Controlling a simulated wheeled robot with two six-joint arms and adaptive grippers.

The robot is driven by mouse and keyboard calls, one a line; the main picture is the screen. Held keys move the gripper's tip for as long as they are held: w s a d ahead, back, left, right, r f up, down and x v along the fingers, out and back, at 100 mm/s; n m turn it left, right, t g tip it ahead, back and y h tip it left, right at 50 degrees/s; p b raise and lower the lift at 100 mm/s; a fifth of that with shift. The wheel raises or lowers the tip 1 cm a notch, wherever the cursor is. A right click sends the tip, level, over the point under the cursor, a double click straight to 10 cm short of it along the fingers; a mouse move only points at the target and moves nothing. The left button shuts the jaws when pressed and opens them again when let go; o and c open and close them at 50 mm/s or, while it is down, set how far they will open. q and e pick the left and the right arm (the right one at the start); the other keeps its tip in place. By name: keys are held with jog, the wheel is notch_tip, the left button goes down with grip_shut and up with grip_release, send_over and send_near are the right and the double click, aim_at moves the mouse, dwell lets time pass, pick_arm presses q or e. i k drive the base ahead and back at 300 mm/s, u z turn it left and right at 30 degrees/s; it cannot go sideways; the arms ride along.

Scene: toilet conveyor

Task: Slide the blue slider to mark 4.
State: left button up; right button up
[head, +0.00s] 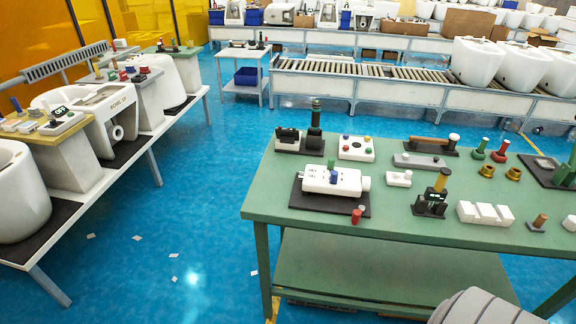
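A white box-like fixture (331,181) lies on a dark mat at the left part of the green table. The blue peg may be the slider; number marks on the fixture are too small to read. Another blue upright handle (16,105) stands on the yellowish bench top at the far left, and I cannot tell whether it slides. Neither of my grippers is in view.
Blue floor (200,230) lies open between table and left bench.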

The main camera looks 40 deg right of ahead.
aim_at(334, 174)
jog(key=z, duration=0.1)
jog(key=i, duration=1)
jog(key=z, duration=0.85)
